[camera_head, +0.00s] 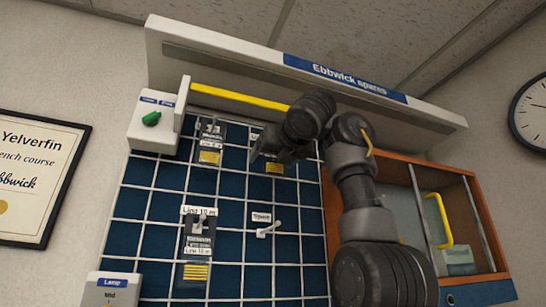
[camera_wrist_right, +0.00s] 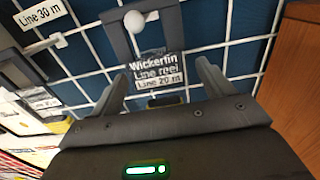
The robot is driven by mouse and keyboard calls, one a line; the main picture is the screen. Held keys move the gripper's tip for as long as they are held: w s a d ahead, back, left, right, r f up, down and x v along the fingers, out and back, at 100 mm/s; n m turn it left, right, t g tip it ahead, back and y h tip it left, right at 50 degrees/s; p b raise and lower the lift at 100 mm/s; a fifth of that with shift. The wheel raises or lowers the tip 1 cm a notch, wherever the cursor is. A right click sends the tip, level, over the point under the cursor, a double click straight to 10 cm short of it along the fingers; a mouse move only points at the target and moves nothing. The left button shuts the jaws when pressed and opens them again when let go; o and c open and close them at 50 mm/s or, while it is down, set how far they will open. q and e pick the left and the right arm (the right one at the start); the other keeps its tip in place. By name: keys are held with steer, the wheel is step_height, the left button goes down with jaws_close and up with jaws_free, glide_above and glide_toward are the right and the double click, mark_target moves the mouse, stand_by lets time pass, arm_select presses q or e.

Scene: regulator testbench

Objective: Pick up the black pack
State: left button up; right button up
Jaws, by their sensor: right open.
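A dark pack (camera_wrist_right: 155,68) labelled "Wickerfin Line reel, Line 20 m" hangs from a hook with a round white end in the right wrist view. In the head view its lower part with a yellow patch (camera_head: 275,167) shows below my right gripper, which hides much of it. My right gripper (camera_head: 268,148) is open. In the wrist view its two fingers (camera_wrist_right: 163,84) stand on either side of the pack's lower part, with nothing visibly clamped. I cannot tell how far the fingertips are from it. My left gripper is not in view.
Similar dark packs hang at upper left (camera_head: 209,142) and lower left, "Line 10 m" (camera_head: 198,240), on the blue gridded panel (camera_head: 135,205). An empty white hook (camera_head: 268,229) sticks out at lower middle. An orange-brown cabinet (camera_head: 478,215) stands to the right; a white shelf edge (camera_head: 225,40) runs above.

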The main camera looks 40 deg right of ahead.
steer(key=shift+w+d, duration=0.1)
steer(key=shift+w, duration=0.1)
steer(key=shift+s+r, duration=0.1)
steer(key=shift+s, duration=0.2)
steer(key=shift+s+a, duration=0.1)
steer(key=shift+a, duration=0.1)
steer(key=shift+c, duration=0.9)
steer(key=shift+w, duration=0.2)
steer(key=c, duration=0.9)
steer(key=shift+r, duration=0.1)
